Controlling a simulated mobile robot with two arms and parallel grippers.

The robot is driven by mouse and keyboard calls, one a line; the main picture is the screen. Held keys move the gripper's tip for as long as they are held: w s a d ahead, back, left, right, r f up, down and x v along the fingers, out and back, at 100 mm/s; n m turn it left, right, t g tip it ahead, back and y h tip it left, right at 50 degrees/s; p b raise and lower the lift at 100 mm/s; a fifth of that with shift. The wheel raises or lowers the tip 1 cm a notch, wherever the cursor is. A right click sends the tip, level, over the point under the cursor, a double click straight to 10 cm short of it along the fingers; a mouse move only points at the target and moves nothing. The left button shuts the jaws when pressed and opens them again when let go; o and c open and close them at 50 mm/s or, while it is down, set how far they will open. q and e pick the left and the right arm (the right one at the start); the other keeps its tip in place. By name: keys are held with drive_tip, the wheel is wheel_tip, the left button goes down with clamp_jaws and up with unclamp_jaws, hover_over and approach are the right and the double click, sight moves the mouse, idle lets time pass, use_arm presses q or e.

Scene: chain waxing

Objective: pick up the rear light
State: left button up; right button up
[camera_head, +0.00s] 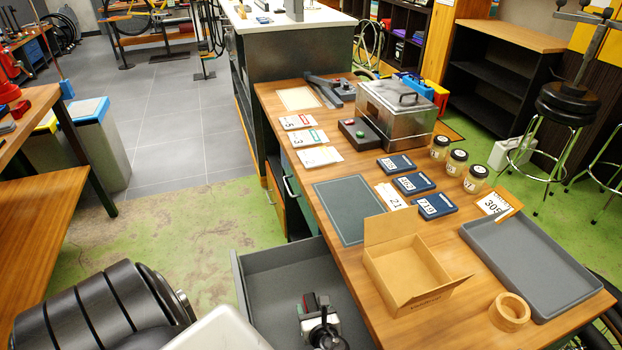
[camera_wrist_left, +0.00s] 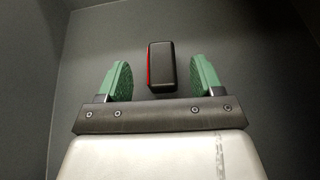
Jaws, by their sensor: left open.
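The rear light (camera_wrist_left: 162,66) is a small black block with a red strip along its left side. It lies on the grey floor of the open drawer, and in the head view it shows as a small dark and red shape (camera_head: 310,300). My left gripper (camera_wrist_left: 162,78) is open, with its green-padded fingers apart on either side of the light's near part. Gaps show between the light and both fingers, so neither seems to touch it. In the head view my left gripper (camera_head: 318,312) is inside the drawer, its fingers hard to make out. My right gripper is in neither view.
The open drawer (camera_head: 262,264) has raised walls around my gripper. The wooden workbench (camera_head: 297,180) beside it holds an open cardboard box (camera_head: 408,275), a grey tray (camera_head: 530,265), a tape roll (camera_head: 509,311), a dark mat (camera_head: 350,210) and a metal tank (camera_head: 395,112).

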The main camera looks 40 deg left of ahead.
sight(310, 298)
use_arm(q)
drive_tip(key=x, duration=0.4)
drive_tip(key=shift+w+a+f, duration=0.1)
drive_tip(key=shift+w+a, duration=0.1)
drive_tip(key=shift+c, duration=0.2)
drive_tip(key=c, duration=1)
